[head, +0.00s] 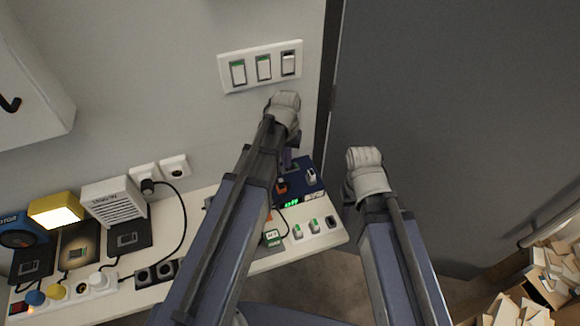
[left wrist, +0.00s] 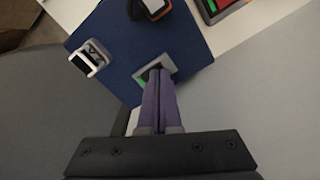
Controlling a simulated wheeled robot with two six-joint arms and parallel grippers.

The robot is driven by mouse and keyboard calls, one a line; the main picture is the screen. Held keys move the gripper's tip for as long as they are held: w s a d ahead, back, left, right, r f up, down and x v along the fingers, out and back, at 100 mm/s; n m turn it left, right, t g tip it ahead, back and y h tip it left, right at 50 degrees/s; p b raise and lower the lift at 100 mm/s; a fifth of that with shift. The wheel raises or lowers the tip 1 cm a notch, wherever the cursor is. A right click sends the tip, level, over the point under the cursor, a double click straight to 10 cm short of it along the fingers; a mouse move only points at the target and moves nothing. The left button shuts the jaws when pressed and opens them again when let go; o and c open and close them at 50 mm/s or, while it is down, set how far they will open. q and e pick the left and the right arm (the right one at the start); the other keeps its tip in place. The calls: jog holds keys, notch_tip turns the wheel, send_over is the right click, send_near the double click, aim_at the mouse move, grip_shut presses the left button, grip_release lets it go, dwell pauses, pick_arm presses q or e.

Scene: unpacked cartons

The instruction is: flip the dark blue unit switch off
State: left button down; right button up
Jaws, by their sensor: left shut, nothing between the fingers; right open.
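The dark blue unit (head: 316,190) sits on the white table, partly hidden behind my left arm. It carries a pale lever (head: 311,175), an orange part and a small green display. In the left wrist view, its blue face (left wrist: 115,35) shows the pale lever (left wrist: 88,57), an orange-and-black part (left wrist: 155,8) and a grey-framed switch with a green strip (left wrist: 143,82). My left gripper (left wrist: 157,72) is shut and empty, its purple tips over that grey frame and hiding part of it. I cannot tell whether they touch. My right gripper (head: 349,190) is open, right of the unit, its fingers mostly hidden.
A wall panel with three switches (head: 263,67) is above. A power strip with green switches (head: 315,226) lies in front of the unit. A lit yellow lamp (head: 57,209), a white vented box (head: 114,202) and cables are left. Open cartons (head: 545,275) stand lower right.

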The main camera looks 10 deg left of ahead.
pick_arm(q)
jog(key=shift+f, duration=0.3)
notch_tip(320, 180, up, 7)
jog(key=p, duration=0.6)
jog(key=shift+p, duration=0.3)
jog(key=shift+s+d, duration=0.1)
jog(key=s+d+m+y, duration=0.1)
jog(key=s+d+m, duration=0.3)
jog(key=s+d, duration=0.6)
jog(key=s, duration=0.4)
jog(key=shift+d+m, duration=0.15)
jog(key=shift+m, duration=0.15)
